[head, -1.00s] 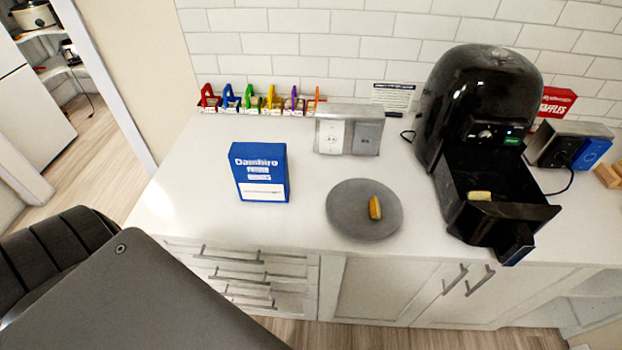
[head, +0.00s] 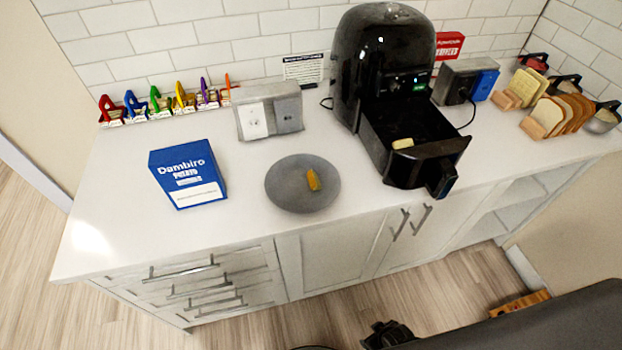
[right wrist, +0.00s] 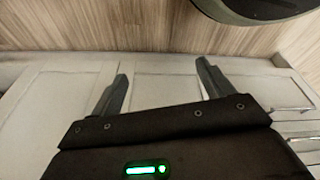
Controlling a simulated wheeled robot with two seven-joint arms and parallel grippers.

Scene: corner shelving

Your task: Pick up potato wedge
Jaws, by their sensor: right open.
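A yellow potato wedge (head: 313,180) lies on a round grey plate (head: 290,197) on the white counter. A second pale yellow piece (head: 403,143) sits in the open drawer of the black air fryer (head: 385,65). My right gripper (right wrist: 163,85) is open and empty in the right wrist view, in front of the white cabinet fronts and above the wood floor. In the head view a dark part of it (head: 388,335) shows at the bottom edge, well below the counter and apart from the wedge. My left gripper is not in view.
A blue Dambiro box (head: 187,175) stands left of the plate. A socket box (head: 268,112) is behind it. The air fryer drawer (head: 415,165) juts out right of the plate. Bread racks (head: 555,115) stand at the far right. The counter's front left is clear.

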